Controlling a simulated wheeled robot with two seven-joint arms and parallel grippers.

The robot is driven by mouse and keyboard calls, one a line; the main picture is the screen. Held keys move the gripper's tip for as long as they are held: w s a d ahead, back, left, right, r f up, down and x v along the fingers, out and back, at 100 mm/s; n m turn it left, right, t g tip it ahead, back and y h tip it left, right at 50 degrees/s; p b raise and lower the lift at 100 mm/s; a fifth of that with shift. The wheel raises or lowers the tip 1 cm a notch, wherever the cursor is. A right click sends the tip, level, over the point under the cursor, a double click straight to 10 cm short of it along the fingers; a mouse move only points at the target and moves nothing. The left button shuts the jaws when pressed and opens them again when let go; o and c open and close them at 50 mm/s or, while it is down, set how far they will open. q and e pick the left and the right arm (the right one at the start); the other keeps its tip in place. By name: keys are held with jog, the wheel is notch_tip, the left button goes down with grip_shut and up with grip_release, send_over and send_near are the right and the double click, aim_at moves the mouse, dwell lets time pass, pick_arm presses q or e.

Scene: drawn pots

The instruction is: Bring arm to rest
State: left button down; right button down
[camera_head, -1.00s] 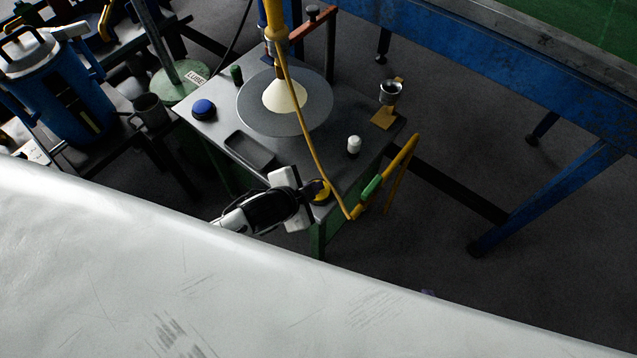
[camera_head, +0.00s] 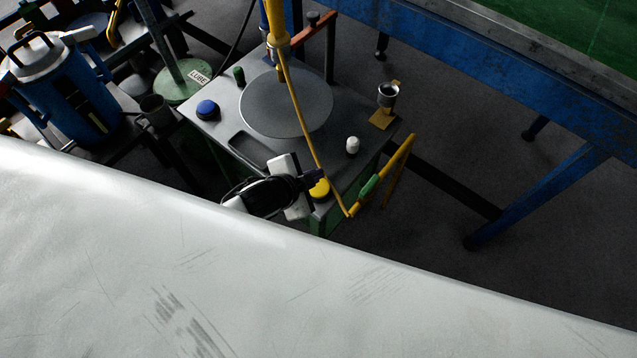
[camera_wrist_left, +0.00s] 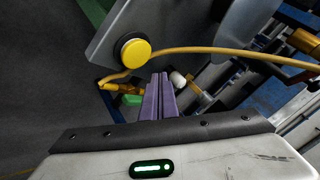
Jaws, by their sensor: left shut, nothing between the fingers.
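My left gripper (camera_head: 314,177) hangs over the near corner of the small metal-topped table (camera_head: 221,113), beside the yellow button (camera_head: 320,188). Its two purple fingers (camera_wrist_left: 158,97) are together in the left wrist view, with nothing between them. The yellow button also shows in that view (camera_wrist_left: 135,53), up and left of the fingertips and apart from them in the picture. My right gripper is in neither view.
A blue canister (camera_head: 68,98) stands left.

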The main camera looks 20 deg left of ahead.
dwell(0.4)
pick_arm(q)
jog(key=s+a+f+n, duration=0.1)
jog(key=s+a+n, duration=0.1)
jog(key=s+n, duration=0.7)
jog(key=s, duration=0.8)
jog(key=shift+s+a+f+n, duration=0.2)
jog(key=shift+s+f+n, duration=0.2)
dwell(0.3)
